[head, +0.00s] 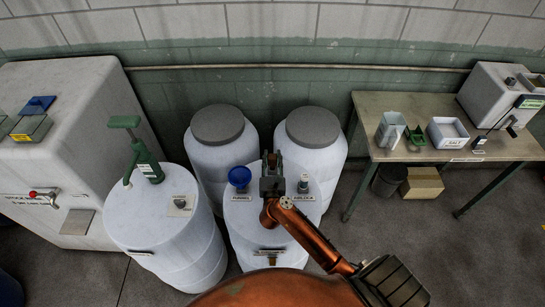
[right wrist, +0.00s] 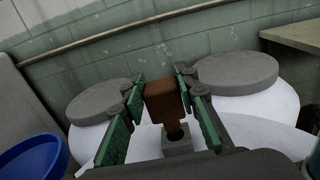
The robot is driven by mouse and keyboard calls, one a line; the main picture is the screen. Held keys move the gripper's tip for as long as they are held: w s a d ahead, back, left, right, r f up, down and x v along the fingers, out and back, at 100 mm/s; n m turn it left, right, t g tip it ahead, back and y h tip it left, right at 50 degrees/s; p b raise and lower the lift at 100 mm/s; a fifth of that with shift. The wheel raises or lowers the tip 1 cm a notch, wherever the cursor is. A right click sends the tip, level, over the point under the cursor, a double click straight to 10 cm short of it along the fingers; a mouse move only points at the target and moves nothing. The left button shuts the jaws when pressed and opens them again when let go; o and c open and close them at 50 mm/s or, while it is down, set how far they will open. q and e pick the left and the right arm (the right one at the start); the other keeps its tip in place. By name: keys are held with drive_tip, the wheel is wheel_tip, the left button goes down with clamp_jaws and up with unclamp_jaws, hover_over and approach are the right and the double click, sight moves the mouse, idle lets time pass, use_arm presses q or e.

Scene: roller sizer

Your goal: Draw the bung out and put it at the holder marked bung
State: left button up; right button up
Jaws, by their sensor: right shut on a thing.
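My right gripper (head: 271,172) is shut on a brown, block-like bung (right wrist: 164,101), gripped between its green-padded fingers. In the head view the gripper is over the top of the front middle white drum (head: 247,228), between the blue funnel (head: 239,177) and the airlock (head: 303,184). In the right wrist view a grey square block (right wrist: 177,146) with a dark round top lies just below the bung. I cannot tell whether the bung's lower end is still in it. No holder marked bung can be read. My left gripper is not in view.
Two grey-lidded drums (head: 217,125) (head: 313,126) stand behind. A left drum (head: 163,240) carries a green pump (head: 144,156) and a small plate with a dark knob (head: 181,204). A table (head: 385,101) with trays stands at the right; a white cabinet (head: 62,150) at the left.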

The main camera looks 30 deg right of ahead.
sight(272, 165)
idle(0.6)
drive_tip(key=shift+p, duration=0.6)
idle(0.5)
drive_tip(key=shift+f+b, duration=1.1)
drive_tip(key=shift+f, duration=0.7)
drive_tip(key=o, duration=1.2)
drive_tip(key=shift+r, duration=0.1)
wheel_tip(272, 165, up, 10)
